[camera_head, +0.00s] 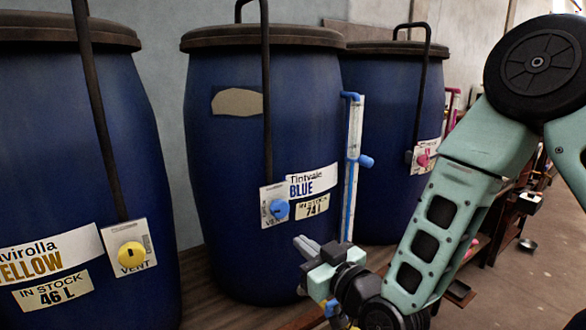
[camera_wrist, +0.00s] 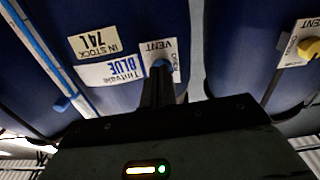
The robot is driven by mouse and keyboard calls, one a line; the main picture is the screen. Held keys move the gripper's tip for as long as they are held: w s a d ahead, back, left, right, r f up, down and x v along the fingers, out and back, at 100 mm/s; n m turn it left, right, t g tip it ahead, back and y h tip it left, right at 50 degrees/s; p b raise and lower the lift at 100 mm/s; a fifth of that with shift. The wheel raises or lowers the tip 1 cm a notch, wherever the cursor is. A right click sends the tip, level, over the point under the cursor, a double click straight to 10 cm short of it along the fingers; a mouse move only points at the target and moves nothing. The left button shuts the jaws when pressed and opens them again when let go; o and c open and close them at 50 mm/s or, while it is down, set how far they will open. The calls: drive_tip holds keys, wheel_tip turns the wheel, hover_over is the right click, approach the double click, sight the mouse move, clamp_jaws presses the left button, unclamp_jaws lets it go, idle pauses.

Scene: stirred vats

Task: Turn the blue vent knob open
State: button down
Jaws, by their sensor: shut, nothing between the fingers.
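The blue vent knob (camera_head: 279,209) sits on a white plate marked VENT (camera_head: 266,193) on the front of the middle blue vat (camera_head: 230,160). A label reading Tintvale BLUE (camera_head: 313,182) is beside it. I cannot make out the knob's setting. My gripper (camera_head: 301,241) is shut and empty, below and to the right of the knob in the head view, apparently apart from it. In the wrist view, which is upside down, the closed fingers (camera_wrist: 159,82) point at the blue knob (camera_wrist: 160,65) and hide part of it.
A left vat carries a yellow vent knob (camera_head: 131,255), and the right vat a pink one (camera_head: 423,160). A sight tube (camera_head: 354,150) with blue fittings stands right of the middle vat. Dark stirring rods (camera_head: 266,100) hang down in front of the vats. A wooden shelf edge (camera_head: 300,318) runs below.

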drive_tip(key=x, duration=0.7)
drive_tip(key=shift+m+p, duration=0.4)
drive_tip(key=shift+s+r, duration=0.1)
drive_tip(key=shift+r, duration=0.35)
idle(0.4)
drive_tip(key=shift+d+r+b, duration=0.1)
drive_tip(key=shift+b, duration=0.95)
drive_tip(key=shift+f+b, duration=0.5)
drive_tip(key=shift+b, duration=0.1)
drive_tip(key=b+v, duration=0.1)
drive_tip(key=v, duration=0.5)
